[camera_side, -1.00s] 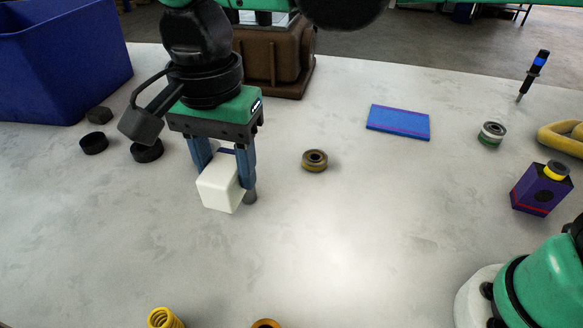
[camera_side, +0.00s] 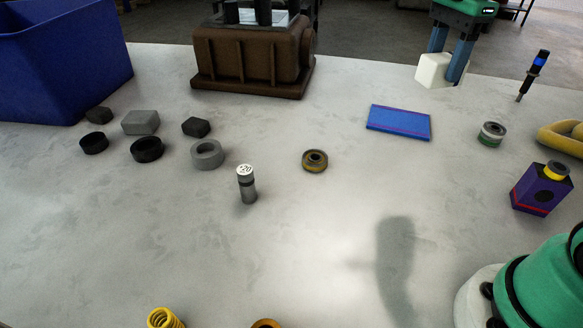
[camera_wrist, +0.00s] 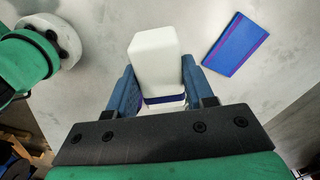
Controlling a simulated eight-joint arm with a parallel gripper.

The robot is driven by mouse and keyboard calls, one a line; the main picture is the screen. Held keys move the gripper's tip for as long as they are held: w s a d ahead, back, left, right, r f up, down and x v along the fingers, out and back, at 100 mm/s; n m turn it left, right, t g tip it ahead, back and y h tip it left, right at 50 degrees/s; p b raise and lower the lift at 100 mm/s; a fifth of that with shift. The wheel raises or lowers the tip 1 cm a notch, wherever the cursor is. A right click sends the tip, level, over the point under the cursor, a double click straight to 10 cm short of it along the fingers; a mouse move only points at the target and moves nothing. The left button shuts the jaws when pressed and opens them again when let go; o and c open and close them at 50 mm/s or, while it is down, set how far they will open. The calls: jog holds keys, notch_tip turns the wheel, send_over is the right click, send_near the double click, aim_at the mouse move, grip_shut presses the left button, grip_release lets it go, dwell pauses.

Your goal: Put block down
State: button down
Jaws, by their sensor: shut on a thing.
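The white block (camera_side: 436,69) is held between the blue fingers of my gripper (camera_side: 452,62) at the upper right of the side view. It looks raised, near the far edge of the table, but its exact height cannot be told. In the wrist view the white block (camera_wrist: 153,62) sits between both fingers of my gripper (camera_wrist: 155,88), with a dark blue band near its lower end. The gripper is shut on the block. The table (camera_side: 330,250) is pale grey.
A blue pad (camera_side: 399,122) lies below and left of the block. A bearing (camera_side: 491,134), a screwdriver (camera_side: 534,75) and a purple bottle (camera_side: 541,188) are at the right. A grey cylinder (camera_side: 246,184) stands at centre-left. A brown engine part (camera_side: 253,62) and a blue bin (camera_side: 65,60) are behind.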

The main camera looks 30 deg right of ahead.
aim_at(472, 196)
jog(key=s+d+f+m, duration=0.1)
jog(key=s+d+m, duration=0.5)
jog(key=s+d, duration=0.35)
jog(key=f, duration=1.3)
jog(key=s+f, duration=0.1)
jog(key=f, duration=0.6)
jog(key=shift+a, duration=0.15)
jog(key=shift+w+f, duration=0.1)
jog(key=shift+c, duration=1.7)
grip_release()
